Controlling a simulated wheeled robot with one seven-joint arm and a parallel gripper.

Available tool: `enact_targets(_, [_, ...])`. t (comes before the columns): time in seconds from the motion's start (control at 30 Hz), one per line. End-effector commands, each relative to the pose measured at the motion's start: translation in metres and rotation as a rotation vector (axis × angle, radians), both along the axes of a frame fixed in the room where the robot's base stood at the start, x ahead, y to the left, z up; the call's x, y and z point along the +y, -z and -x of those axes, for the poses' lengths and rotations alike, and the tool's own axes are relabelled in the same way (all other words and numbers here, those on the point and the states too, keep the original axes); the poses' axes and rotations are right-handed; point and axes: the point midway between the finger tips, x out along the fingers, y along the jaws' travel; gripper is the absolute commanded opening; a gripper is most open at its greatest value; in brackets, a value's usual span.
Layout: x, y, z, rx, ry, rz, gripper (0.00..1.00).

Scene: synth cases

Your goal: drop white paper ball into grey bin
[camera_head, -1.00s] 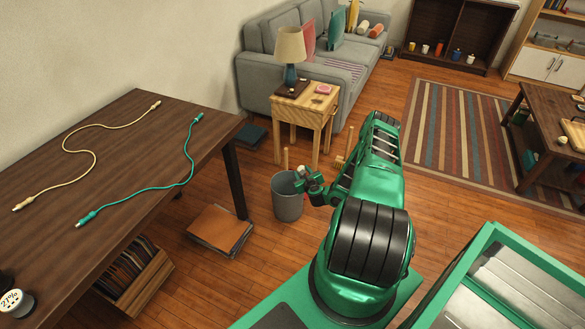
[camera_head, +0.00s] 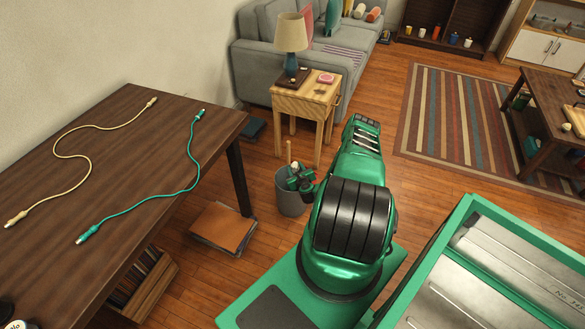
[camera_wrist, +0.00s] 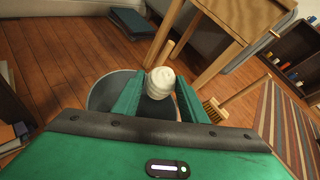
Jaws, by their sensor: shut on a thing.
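The white paper ball (camera_wrist: 160,82) is held between the two green fingers of my gripper (camera_wrist: 159,96) in the wrist view. The grey bin (camera_wrist: 98,98) lies beneath and behind the fingers, with its left rim showing and its right side hidden by my gripper. In the head view, my gripper (camera_head: 301,178) is at the mouth of the grey bin (camera_head: 291,204), over its opening. The ball is too small and covered there to make out clearly. I cannot tell how high it is above the rim.
A wooden side table (camera_head: 305,102) with a lamp (camera_head: 291,45) stands behind the bin. A brush (camera_wrist: 215,108) lies to the bin's right. A dark table (camera_head: 110,165) with two cables is at the left, and brown folders (camera_head: 223,226) lie on the floor left of the bin.

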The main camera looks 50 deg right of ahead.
Motion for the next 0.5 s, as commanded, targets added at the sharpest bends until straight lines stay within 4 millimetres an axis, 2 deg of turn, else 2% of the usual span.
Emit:
enact_targets(0.2, [-0.004, 0.020, 0.003, 0.000, 0.006, 0.000, 0.18])
enact_targets(0.5, [-0.006, 0.026, 0.004, 0.000, 0.007, 0.000, 0.18])
